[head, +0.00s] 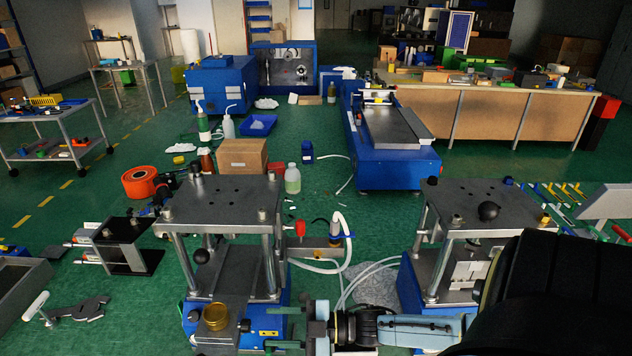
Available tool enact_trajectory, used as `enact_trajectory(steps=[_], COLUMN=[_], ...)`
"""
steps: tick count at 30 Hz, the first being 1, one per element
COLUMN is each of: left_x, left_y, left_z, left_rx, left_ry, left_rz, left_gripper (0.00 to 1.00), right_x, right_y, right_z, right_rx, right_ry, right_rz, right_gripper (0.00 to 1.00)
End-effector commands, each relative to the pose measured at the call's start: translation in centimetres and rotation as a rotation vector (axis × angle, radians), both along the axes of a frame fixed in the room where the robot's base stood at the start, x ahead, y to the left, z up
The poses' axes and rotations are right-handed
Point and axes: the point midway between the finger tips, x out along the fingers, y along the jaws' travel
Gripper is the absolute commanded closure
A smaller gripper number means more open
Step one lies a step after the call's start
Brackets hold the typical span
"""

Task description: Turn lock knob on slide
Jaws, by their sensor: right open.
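The left crimping press (222,190) has a grey top plate on metal posts over a blue base. A black ball knob (202,256) sits between its front posts, above the grey slide bed (232,270). A round brass-coloured part (215,317) sits at the front of the base, with a small dark knob (245,325) just right of it. I cannot tell which of these is the lock knob. My right gripper (277,328) reaches in from the right, open and apparently empty, its greenish fingers pointing left close to the small dark knob. I cannot tell whether they touch. My left gripper is not in view.
A second press (478,207) stands to the right, partly hidden by my arm. White hoses (340,255) run between the presses. A cardboard box (242,156) and a bottle (292,179) stand behind. A grey wrench-like tool (80,309) lies at the lower left.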

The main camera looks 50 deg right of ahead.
Motion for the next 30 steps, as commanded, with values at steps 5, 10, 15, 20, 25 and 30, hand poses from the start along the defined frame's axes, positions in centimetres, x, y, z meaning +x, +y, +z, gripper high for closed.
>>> enact_trajectory(steps=[5, 10, 15, 20, 25, 30], left_x=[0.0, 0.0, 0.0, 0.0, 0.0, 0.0], left_y=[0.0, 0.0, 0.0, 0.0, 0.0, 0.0], left_z=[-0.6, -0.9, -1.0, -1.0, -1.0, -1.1], left_rx=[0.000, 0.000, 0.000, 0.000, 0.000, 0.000], left_ry=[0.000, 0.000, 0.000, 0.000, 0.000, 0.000], left_rz=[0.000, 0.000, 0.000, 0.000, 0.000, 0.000], left_gripper=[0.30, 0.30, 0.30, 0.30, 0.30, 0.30], right_x=[-3.3, -5.3, -6.2, -6.4, -6.4, -6.3], right_y=[-2.7, -4.5, -5.3, -5.5, -5.5, -5.4], right_z=[-0.2, -0.1, 0.0, 0.0, 0.0, 0.0], right_rx=[-0.003, -0.002, -0.002, -0.002, -0.002, -0.005], right_ry=[0.003, 0.003, -0.001, -0.001, -0.001, -0.005], right_rz=[0.001, 0.000, 0.001, 0.000, 0.000, 0.002], right_gripper=[0.53, 0.53, 0.53, 0.53, 0.53, 0.53])
